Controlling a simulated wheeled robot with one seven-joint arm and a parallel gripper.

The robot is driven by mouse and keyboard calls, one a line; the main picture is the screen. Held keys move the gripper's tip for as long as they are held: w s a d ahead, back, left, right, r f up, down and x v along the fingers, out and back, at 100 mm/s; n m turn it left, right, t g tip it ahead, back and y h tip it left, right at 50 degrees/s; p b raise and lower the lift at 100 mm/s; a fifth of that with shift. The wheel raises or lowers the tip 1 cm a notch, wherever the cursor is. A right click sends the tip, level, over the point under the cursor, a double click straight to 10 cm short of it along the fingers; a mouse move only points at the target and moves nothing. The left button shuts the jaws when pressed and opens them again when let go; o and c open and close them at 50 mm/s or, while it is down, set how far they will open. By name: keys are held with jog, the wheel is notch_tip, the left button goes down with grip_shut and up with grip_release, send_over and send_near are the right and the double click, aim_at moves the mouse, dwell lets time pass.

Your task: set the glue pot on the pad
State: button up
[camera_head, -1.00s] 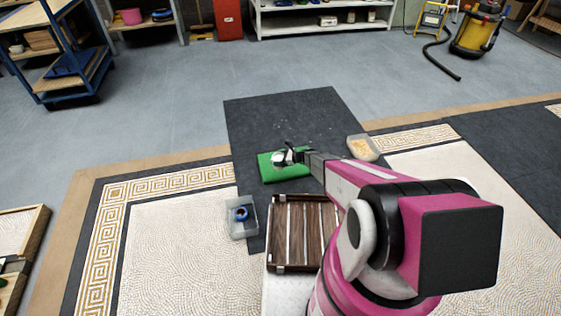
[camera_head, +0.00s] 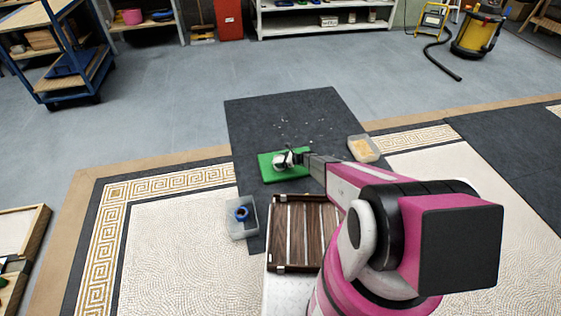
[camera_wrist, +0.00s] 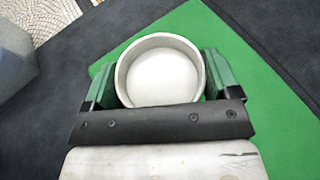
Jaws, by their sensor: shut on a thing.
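The glue pot (camera_wrist: 160,76) is a round, pale, open-topped pot, seen from above in the wrist view. My gripper (camera_wrist: 160,82) is shut on it, with one green-padded finger on each side. The pad (camera_wrist: 268,115) is a flat green rectangle on the dark mat, and the pot is over it. In the head view the pad (camera_head: 268,174) lies ahead of my arm, with the pot (camera_head: 280,161) and my gripper (camera_head: 284,159) at its middle. Whether the pot's base touches the pad cannot be told; its underside is hidden.
A clear bin (camera_head: 240,229) with a blue ring stands left of a dark wooden slatted crate (camera_head: 291,232). Another clear bin (camera_head: 363,148) with tan contents stands right of the pad. Pale chips lie on the dark mat (camera_head: 260,115) beyond the pad.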

jog(key=shift+f, duration=0.15)
jog(key=o, duration=1)
jog(key=shift+c, duration=0.2)
jog(key=shift+r, duration=0.2)
jog(key=v, duration=1.2)
jog(key=s+d+r+n+g+h, duration=0.1)
jog(key=s+d+r+n+h, duration=0.3)
jog(key=s+r, duration=0.6)
jog(key=s+d+r+n+g+h, duration=0.1)
jog(key=s+d+r+n+h, duration=0.3)
jog(key=s+r+n, duration=0.5)
jog(key=s+d+r+n+g+h, duration=0.1)
jog(key=s+d+r+n+h, duration=0.3)
jog(key=r, duration=1.8)
jog(key=s+n+h, duration=0.1)
jog(key=s+n, duration=0.2)
jog(key=s, duration=0.5)
jog(key=shift+d+r+g, duration=0.25)
jog(key=shift+r+g, duration=0.05)
jog(key=shift+r, duration=0.05)
